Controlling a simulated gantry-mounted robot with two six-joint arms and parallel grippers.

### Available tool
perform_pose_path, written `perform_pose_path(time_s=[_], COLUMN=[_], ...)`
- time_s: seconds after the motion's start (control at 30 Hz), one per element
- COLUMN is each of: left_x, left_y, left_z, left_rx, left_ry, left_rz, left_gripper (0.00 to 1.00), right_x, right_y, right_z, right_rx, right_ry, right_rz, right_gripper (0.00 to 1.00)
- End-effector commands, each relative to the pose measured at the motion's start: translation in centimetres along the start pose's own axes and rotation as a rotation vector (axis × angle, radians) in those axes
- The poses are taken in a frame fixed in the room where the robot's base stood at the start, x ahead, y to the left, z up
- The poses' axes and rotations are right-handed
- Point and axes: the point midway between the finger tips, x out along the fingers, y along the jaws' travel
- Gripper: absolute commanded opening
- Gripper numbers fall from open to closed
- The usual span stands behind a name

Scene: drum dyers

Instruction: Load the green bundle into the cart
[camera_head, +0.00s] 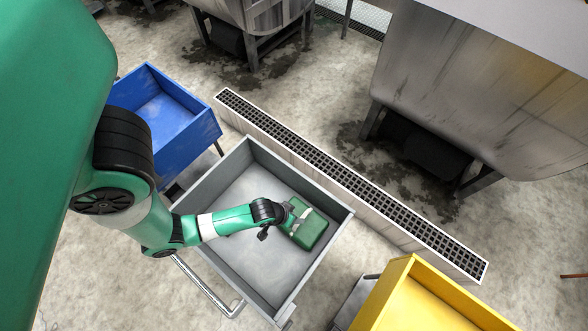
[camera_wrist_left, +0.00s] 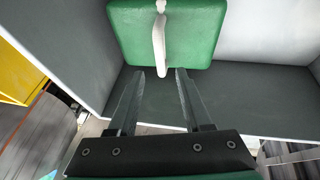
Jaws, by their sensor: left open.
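The green bundle (camera_head: 309,232) is a rounded block with a white strap across it. In the head view it appears inside the grey cart (camera_head: 322,197), near its right wall. In the left wrist view the bundle (camera_wrist_left: 195,30) shows at the top, with its pale strap (camera_wrist_left: 159,45) standing off its face. My left gripper (camera_head: 287,214) is at the bundle's left side. In the wrist view its fingers (camera_wrist_left: 161,72) are apart, with the strap's end close to the gap between the tips. I cannot tell whether they touch it. My right gripper is not in view.
A blue cart (camera_head: 178,135) stands behind the grey cart at left, and a yellow cart (camera_head: 420,300) at front right. A long floor grate (camera_head: 350,182) runs past the grey cart's far side. Large metal drums (camera_head: 480,85) stand beyond it. The grey cart's left floor is bare.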

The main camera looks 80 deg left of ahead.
Motion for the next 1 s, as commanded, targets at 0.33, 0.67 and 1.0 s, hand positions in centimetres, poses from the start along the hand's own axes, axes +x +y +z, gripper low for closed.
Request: perform_pose_path(time_s=[0.33, 0.67, 1.0], left_x=[-4.4, -4.3, -10.5], left_y=[0.0, 0.1, 15.2], left_z=[0.0, -0.1, -17.7], left_rx=[0.001, 0.001, 0.165], left_ry=[0.0, 0.001, 0.378], left_rz=[0.0, 0.001, 0.287], left_gripper=[0.5, 0.5, 0.5], right_x=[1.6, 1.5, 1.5], right_y=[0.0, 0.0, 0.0], right_z=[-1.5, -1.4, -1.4], right_rx=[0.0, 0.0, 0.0], right_ry=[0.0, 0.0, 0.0], right_rz=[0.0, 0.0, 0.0], right_gripper=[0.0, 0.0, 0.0])
